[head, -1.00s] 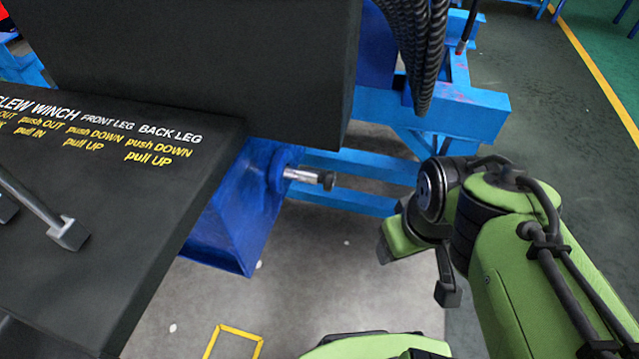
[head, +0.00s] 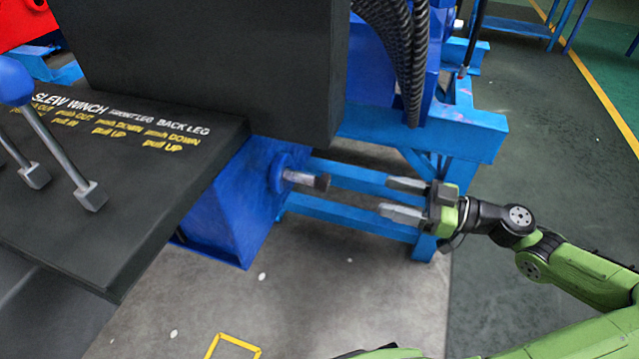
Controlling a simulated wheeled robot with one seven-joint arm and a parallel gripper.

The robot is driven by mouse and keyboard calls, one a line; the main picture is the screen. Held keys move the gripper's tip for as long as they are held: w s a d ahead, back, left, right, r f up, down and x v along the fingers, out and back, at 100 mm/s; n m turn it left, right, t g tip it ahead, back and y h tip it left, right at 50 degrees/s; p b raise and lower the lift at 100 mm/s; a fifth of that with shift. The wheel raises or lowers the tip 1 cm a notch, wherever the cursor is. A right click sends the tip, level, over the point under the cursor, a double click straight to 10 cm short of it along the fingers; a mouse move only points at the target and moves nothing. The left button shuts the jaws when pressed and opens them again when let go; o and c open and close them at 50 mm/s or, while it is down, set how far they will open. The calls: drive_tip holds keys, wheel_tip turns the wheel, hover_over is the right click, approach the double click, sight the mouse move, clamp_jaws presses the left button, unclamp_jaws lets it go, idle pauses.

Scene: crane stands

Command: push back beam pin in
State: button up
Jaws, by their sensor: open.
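The beam pin (head: 306,180) is a short silver rod with a dark end. It sticks out to the right from a round blue collar (head: 279,173) on the blue beam (head: 232,207). My gripper (head: 392,198) is to the right of the pin, with its two grey fingers spread apart and pointing left toward it. The gripper is open and empty, and a clear gap shows between the fingertips and the pin's end. The pin's inner part is hidden inside the collar.
A black control panel (head: 110,185) with levers and printed labels is at the left. A black box (head: 205,60) stands above the beam. Blue frame bars (head: 350,215) run behind the pin and gripper. Black hoses (head: 405,60) hang above.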

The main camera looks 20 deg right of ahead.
sight(328, 183)
drive_tip(key=b+x, duration=0.2)
drive_tip(key=x, duration=1.2)
drive_tip(key=shift+a+f, duration=0.1)
drive_tip(key=shift+f, duration=0.05)
clamp_jaws()
